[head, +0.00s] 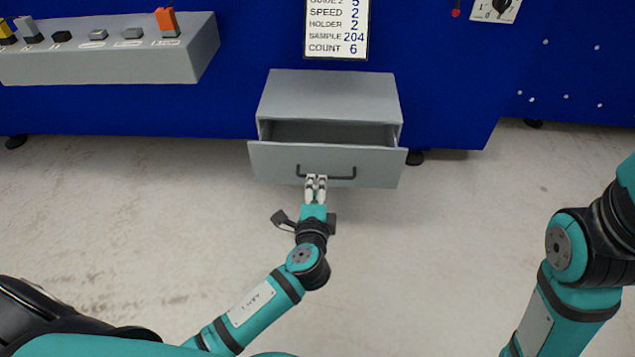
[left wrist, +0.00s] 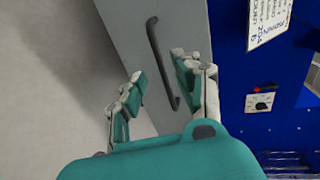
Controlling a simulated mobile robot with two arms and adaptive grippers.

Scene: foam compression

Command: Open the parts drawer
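The grey parts drawer (head: 270,166) is pulled partly out of its grey cabinet (head: 328,92), and its inside shows as an empty-looking gap behind the front panel. Its dark bar handle (head: 340,177) is on the front; it also shows in the left wrist view (left wrist: 156,52). My left gripper (head: 316,180) is at the left part of the handle. In the left wrist view its two fingers (left wrist: 158,76) stand apart, with the handle showing between them. Whether a finger touches the handle I cannot tell. My right arm shows at the right, but its gripper is out of view.
A grey control box (head: 150,62) with several switches is at the upper left on the blue machine (head: 240,40). A sign (head: 337,28) hangs above the cabinet. A dial (head: 494,10) is at the upper right. The pale floor (head: 450,220) in front is clear.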

